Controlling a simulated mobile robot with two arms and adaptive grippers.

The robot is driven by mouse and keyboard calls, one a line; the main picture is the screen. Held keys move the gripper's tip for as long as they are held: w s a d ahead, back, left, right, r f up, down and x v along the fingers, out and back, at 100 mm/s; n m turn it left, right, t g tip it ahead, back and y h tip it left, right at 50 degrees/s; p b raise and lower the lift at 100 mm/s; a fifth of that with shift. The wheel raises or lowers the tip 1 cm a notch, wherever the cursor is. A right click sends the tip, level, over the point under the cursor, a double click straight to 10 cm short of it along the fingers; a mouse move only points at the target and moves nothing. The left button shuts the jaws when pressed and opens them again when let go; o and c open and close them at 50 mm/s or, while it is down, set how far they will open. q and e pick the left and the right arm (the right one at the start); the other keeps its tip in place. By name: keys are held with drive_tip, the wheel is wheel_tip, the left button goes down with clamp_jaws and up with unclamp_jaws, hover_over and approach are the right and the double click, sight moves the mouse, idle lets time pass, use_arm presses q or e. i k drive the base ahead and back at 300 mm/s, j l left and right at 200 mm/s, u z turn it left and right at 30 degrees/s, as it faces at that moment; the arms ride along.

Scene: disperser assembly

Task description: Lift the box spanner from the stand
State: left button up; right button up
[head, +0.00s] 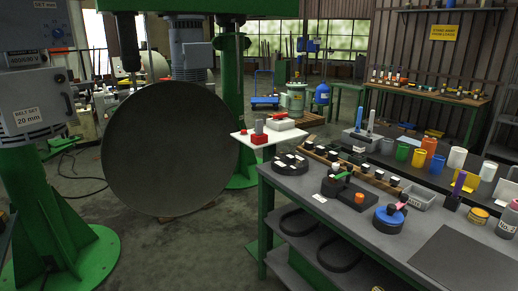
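No item in the head view can be told for certain as the box spanner or its stand. On the workbench (300,187) at the right, a purple upright piece (459,183) stands in a small dark block (452,202). A dark block with a green piece (341,176) on top lies nearer the left end. A blue round part (390,218) carries a pink piece (401,205). Two pale blue upright pieces stand near the back edge. Neither of my grippers shows in this view.
A large grey disc (170,155) stands left of the bench, beneath green machinery. A small white table (268,137) with a red item stands between them. Coloured cups line the bench's back. A dark mat (470,258) covers the front right. Dark rings lie on the lower shelf.

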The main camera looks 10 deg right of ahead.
sight(358, 148)
drive_tip(key=i+j+z, duration=0.1)
drive_tip(key=i+z, duration=0.2)
drive_tip(key=z, duration=0.2)
drive_tip(key=i+j+z, duration=0.2)
drive_tip(key=z, duration=0.25)
drive_tip(key=i+j+z, duration=0.3)
drive_tip(key=z, duration=0.2)
drive_tip(key=i+j+z, duration=0.2)
drive_tip(key=j+z, duration=0.25)
drive_tip(key=i+j+z, duration=0.1)
drive_tip(key=j+z, duration=0.25)
drive_tip(key=z, duration=0.15)
